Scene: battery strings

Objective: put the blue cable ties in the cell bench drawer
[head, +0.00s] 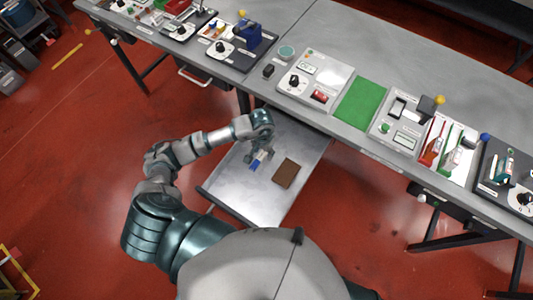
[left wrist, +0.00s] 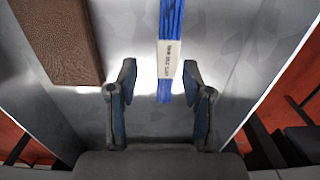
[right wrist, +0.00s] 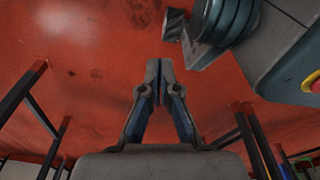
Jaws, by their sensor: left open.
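The blue cable ties (head: 254,165) are a bundle with a white label band, lying inside the pulled-out grey drawer (head: 232,187). In the left wrist view the blue cable ties (left wrist: 172,22) run upright in the picture, with their lower end between the fingertips, closer to the right finger. My left gripper (left wrist: 159,76) is open and empty over the drawer; in the head view it (head: 260,150) is at the ties, and a small gap remains on both sides. My right gripper (right wrist: 159,66) has its fingertips together with nothing between them, over the red floor.
A brown block (head: 285,173) lies in the drawer beside the ties; it also shows in the left wrist view (left wrist: 62,35). The bench top (head: 330,50) above carries switch panels, a green mat (head: 360,103) and several fixtures. The rest of the drawer floor is bare.

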